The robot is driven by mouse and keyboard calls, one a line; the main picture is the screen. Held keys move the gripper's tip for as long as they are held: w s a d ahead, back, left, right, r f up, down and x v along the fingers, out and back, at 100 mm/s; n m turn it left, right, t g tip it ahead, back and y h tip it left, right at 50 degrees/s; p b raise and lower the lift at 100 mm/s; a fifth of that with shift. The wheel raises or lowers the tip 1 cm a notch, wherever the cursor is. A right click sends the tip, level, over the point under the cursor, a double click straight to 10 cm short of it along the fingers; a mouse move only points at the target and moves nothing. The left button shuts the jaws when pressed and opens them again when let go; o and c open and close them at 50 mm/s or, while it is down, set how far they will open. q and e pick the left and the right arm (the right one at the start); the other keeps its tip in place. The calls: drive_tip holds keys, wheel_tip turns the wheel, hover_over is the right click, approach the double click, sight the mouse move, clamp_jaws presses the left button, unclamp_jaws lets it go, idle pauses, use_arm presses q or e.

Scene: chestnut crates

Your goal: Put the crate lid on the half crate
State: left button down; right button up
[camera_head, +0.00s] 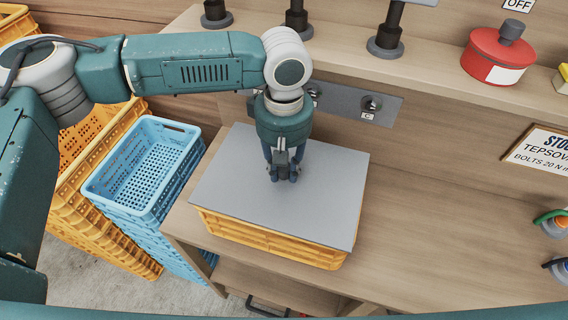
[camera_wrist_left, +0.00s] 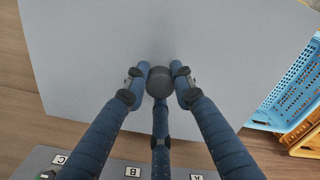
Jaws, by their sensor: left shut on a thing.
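The grey crate lid (camera_head: 320,190) is a flat plate over the yellow-orange half crate (camera_head: 270,238) on the wooden bench. The crate's front wall shows below the lid's front edge; the rest of it is hidden. The lid reaches a little past the crate at the right. I cannot tell whether it rests on the rim or hangs just above. My left gripper (camera_head: 283,178) points down at the lid's middle, shut on its knob. In the left wrist view the fingers (camera_wrist_left: 160,78) close around the dark round knob (camera_wrist_left: 159,84) on the lid (camera_wrist_left: 220,40). My right gripper is out of view.
Blue crates (camera_head: 150,165) and stacked orange crates (camera_head: 75,205) stand left of the bench (camera_head: 430,250). A panel with knobs (camera_head: 350,103) is behind the lid. A red pot (camera_head: 497,55) stands on the shelf. The bench right of the crate is clear.

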use_arm(q)
drive_tip(key=c, duration=1.4)
unclamp_jaws()
drive_tip(key=shift+o, duration=0.2)
wheel_tip(320, 180, up, 12)
